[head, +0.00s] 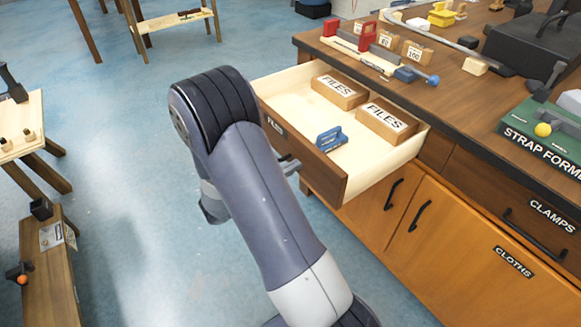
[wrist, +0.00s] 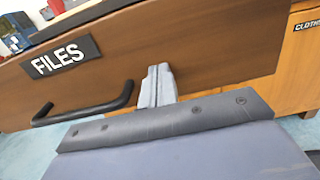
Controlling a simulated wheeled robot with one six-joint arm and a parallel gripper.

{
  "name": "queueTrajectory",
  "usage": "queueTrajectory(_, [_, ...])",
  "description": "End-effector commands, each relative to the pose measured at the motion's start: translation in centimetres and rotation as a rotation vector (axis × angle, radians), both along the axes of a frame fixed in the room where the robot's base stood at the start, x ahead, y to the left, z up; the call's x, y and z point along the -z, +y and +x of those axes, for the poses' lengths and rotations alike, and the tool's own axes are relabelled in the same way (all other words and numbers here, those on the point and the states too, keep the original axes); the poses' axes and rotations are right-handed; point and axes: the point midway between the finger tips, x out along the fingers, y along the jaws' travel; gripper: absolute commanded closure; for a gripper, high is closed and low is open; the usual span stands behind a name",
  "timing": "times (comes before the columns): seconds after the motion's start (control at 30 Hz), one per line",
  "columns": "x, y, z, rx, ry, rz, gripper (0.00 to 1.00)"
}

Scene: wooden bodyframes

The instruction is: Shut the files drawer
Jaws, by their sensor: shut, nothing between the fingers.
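The files drawer (head: 318,166) stands pulled out from the wooden workbench, with a dark brown front and pale inside. It holds two boxes marked FILES (head: 386,121) and a small blue object (head: 331,138). In the wrist view the drawer front (wrist: 210,50) fills much of the picture, with the FILES label (wrist: 59,56) and the black handle (wrist: 85,113) at left. My gripper (wrist: 158,72) is shut and empty, in front of the drawer front and right of the handle. I cannot tell whether its tips touch the wood. In the head view my arm hides most of the gripper.
The workbench top (head: 460,85) carries sanding blocks, tools and a green strap former box (head: 545,130). The clamps drawer (head: 530,205) and the cloths cupboard (head: 480,265) are shut.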

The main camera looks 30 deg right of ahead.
Motion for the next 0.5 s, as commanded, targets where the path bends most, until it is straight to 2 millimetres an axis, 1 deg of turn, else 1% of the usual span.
queueTrajectory(0.17, [0.0,-0.9,0.0,0.003,0.0,0.0,1.0])
queueTrajectory(0.27, [0.0,-2.2,0.1,0.005,0.0,-0.001,1.0])
queueTrajectory(0.37, [0.0,-4.2,0.2,0.008,0.0,0.0,1.0])
queueTrajectory(0.5, [0.0,-7.7,0.4,0.009,-0.001,-0.001,1.0])
